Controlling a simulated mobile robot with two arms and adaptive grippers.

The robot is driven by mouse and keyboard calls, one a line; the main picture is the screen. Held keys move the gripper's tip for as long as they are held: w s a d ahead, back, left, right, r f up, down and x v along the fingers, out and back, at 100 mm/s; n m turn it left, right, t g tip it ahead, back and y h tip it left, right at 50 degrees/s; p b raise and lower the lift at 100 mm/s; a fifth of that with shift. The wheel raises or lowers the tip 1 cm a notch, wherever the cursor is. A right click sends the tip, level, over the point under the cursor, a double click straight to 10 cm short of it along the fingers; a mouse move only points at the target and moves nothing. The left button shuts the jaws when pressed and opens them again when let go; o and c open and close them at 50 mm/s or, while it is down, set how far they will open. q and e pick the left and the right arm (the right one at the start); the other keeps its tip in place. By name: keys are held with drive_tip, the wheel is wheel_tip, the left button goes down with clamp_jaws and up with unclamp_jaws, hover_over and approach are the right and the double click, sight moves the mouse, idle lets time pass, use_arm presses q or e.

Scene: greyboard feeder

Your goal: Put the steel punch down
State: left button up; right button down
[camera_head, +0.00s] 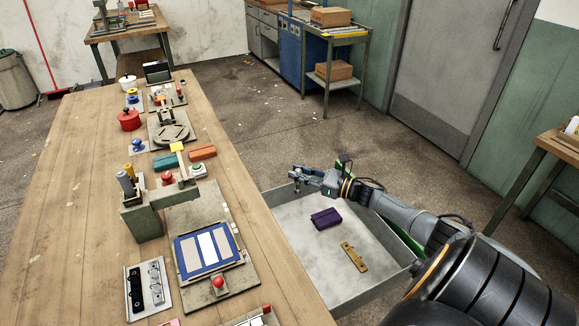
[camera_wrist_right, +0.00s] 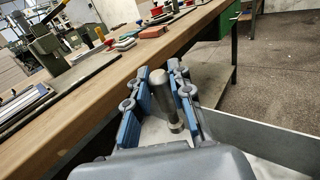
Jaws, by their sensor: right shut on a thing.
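The steel punch (camera_wrist_right: 164,92) is a grey, round-ended metal rod in the right wrist view. My right gripper (camera_wrist_right: 166,98) is shut on it, with its blue-padded fingers on either side, and holds it upright. In the head view my right gripper (camera_head: 296,178) is at the far left corner of a grey metal tray (camera_head: 290,225) beside the bench. The punch is too small to make out clearly there. My left gripper does not show.
In the tray lie a purple block (camera_head: 326,218) and a brass-coloured bar (camera_head: 354,257); bare floor of the tray shows around them. The wooden bench (camera_head: 75,200) at the left carries a press (camera_head: 140,215), a blue-framed panel (camera_head: 208,249) and a red pot (camera_head: 129,120).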

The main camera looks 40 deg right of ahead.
drive_tip(key=s+a+f, duration=0.1)
drive_tip(key=a+f, duration=0.1)
drive_tip(key=f, duration=0.1)
drive_tip(key=a+f, duration=0.3)
drive_tip(key=s+a+f, duration=0.1)
drive_tip(key=a+f, duration=0.1)
drive_tip(key=f, duration=0.2)
drive_tip(key=shift+s+a+p, duration=0.35)
drive_tip(key=shift+p, duration=0.05)
drive_tip(key=shift+f, duration=0.15)
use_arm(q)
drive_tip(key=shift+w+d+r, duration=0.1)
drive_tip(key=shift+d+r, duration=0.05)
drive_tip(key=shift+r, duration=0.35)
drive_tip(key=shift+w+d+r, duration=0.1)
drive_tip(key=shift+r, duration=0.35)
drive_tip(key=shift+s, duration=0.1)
use_arm(e)
drive_tip(key=c, duration=1.6)
unclamp_jaws()
drive_tip(key=shift+f, duration=0.1)
drive_tip(key=shift+c, duration=0.2)
drive_tip(key=o, duration=0.5)
drive_tip(key=shift+c, duration=0.2)
